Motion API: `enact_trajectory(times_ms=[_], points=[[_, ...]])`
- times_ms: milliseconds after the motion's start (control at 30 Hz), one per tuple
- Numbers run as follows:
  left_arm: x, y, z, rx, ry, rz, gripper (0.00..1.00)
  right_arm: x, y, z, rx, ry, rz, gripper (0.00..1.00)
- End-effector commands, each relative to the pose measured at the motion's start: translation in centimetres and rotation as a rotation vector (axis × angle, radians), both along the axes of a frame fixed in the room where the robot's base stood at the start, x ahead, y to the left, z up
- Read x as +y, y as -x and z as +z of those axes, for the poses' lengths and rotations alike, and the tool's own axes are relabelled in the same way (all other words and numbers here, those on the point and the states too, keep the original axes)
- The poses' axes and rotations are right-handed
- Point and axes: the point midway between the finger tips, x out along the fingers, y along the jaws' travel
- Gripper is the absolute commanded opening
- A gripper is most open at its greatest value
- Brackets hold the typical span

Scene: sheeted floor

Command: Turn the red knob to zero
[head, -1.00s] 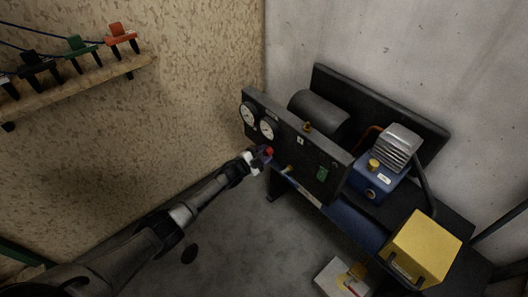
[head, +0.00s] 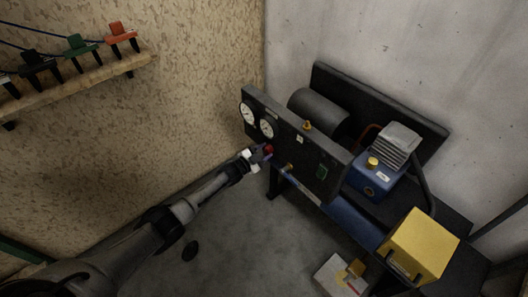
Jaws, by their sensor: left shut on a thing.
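The red knob (head: 268,150) sits low on the front of a dark panel (head: 315,165), below two round white gauges (head: 267,128). My left gripper (head: 262,155) is at the knob and shut on it; its fingers hide part of the knob. The knob's marking and the gauge readings are too small to make out. My right gripper is not in view.
Behind the panel stand a dark cylinder (head: 318,111) and a blue unit with a finned grey top (head: 400,144). A yellow box (head: 420,246) stands at the lower right. A shelf with coloured clamps (head: 80,68) is on the left wall. The floor (head: 235,240) at the middle is mostly clear.

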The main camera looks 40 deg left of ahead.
Motion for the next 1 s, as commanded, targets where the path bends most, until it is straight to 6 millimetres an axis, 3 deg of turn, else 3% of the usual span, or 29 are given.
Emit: enact_trajectory(times_ms=[67,100,333,667,767,1000], points=[[0.0,0.0,0.0,0.000,0.003,0.001,0.16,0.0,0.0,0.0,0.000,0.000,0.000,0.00],[0.0,0.0,0.0,0.000,0.003,0.001,0.42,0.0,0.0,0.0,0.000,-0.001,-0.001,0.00],[0.0,0.0,0.0,0.000,0.001,0.000,0.64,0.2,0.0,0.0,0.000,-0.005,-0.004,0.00],[0.1,0.4,0.1,0.002,0.001,0.000,0.65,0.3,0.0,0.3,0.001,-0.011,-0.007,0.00],[0.3,1.4,0.1,0.003,0.000,0.000,0.65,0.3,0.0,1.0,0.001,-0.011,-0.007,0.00],[1.0,5.7,0.4,0.003,0.000,0.000,0.65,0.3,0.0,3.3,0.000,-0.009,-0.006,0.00]])
